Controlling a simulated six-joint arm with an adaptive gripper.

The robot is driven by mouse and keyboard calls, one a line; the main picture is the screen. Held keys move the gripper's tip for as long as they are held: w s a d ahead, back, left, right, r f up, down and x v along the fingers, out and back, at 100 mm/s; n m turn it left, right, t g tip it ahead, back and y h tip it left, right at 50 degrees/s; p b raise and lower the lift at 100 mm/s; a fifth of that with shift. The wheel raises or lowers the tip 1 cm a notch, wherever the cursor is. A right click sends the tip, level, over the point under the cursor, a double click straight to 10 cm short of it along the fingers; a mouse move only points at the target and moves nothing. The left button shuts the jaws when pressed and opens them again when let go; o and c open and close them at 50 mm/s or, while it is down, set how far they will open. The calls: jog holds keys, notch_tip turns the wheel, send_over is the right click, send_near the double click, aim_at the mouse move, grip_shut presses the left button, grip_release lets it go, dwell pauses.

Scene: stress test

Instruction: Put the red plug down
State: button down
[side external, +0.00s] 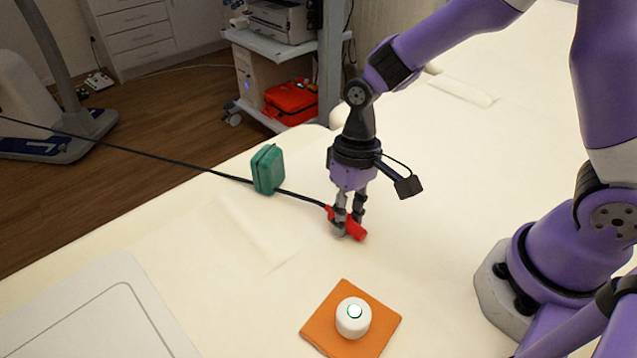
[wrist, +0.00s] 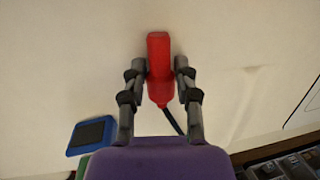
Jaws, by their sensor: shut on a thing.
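The red plug (side external: 354,229) is between the fingers of my gripper (side external: 348,216), low over the cream table. In the wrist view the red plug (wrist: 159,62) lies between the two grey fingertips of my gripper (wrist: 160,72), which are shut on it. A black cable runs from the plug's rear end, past a green case and off to the left in the side view. I cannot tell for sure whether the plug touches the table surface.
The green case (side external: 267,169) stands beside the cable (side external: 210,170). An orange mat (side external: 322,329) with a white round button device (side external: 353,318) lies nearer the camera. A pale panel (side external: 95,315) is at the lower left. A blue-edged dark block (wrist: 91,135) shows in the wrist view.

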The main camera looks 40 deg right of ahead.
jog(key=shift+f, duration=0.15)
jog(key=c, duration=0.6)
grip_release()
jog(key=s+v, duration=0.2)
jog(key=v, duration=1.1)
jog(key=s+d+r+t+h, duration=0.1)
jog(key=s+d+r+t, duration=0.3)
jog(key=s+d+t, duration=0.1)
jog(key=shift+d+r+t+h, duration=0.2)
jog(key=shift+d+t+h, duration=0.2)
jog(key=shift+d+t, duration=0.45)
jog(key=shift+o, duration=0.5)
jog(key=shift+s+d, duration=0.2)
jog(key=shift+d, duration=0.15)
